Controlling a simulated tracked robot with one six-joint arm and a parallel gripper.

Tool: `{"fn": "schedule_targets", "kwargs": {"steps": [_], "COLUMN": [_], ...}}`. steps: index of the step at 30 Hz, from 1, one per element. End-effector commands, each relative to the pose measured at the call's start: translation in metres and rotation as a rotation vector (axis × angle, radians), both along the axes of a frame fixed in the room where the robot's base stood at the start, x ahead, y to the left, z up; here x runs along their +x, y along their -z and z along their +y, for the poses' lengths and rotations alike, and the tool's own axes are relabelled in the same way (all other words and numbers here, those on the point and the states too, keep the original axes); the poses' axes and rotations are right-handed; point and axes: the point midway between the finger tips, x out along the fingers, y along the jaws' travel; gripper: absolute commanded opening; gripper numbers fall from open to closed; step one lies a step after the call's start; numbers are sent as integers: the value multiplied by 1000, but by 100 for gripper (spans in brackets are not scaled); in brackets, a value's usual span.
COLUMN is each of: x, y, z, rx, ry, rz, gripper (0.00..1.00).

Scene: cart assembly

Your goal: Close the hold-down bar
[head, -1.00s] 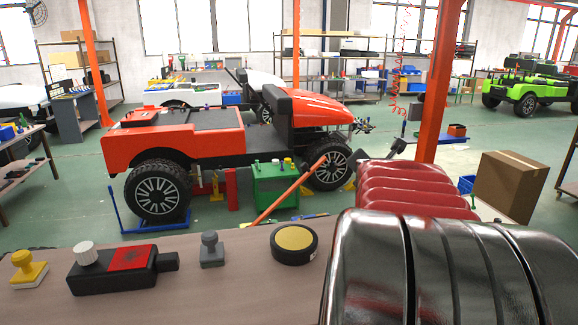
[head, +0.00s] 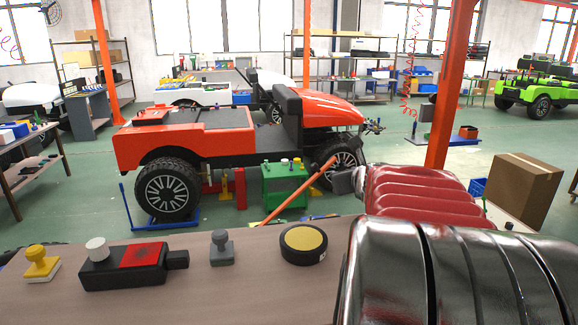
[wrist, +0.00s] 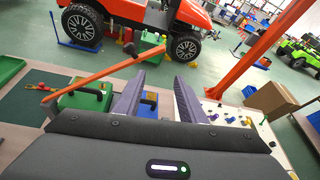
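The hold-down bar is a long orange bar. In the head view the bar (head: 290,201) slants up to the right beyond the wooden bench edge. In the wrist view the bar (wrist: 95,76) runs from a dark end at the left up to a dark bracket near the top middle. My gripper (wrist: 154,88) shows two purple-grey fingers spread apart with nothing between them. The bar passes to the left of and beyond the fingertips, and I see no contact. My gripper's fingers are not clear in the head view.
A green case (wrist: 88,98) with a black handle sits below the bar. A white board (wrist: 225,115) with knobs lies right of my fingers. On the bench stand a black box (head: 125,268), a grey stamp (head: 221,249), a yellow stamp (head: 41,263) and a round yellow-topped puck (head: 303,243).

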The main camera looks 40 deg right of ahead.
Motion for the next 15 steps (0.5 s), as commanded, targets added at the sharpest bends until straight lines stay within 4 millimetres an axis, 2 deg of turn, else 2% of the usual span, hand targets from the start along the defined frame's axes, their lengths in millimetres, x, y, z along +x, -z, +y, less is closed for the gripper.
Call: {"fn": "schedule_targets", "kwargs": {"steps": [15], "x": [23], "y": [-9], "z": [36], "rx": [-415], "ry": [-320], "rz": [179], "gripper": [37]}}
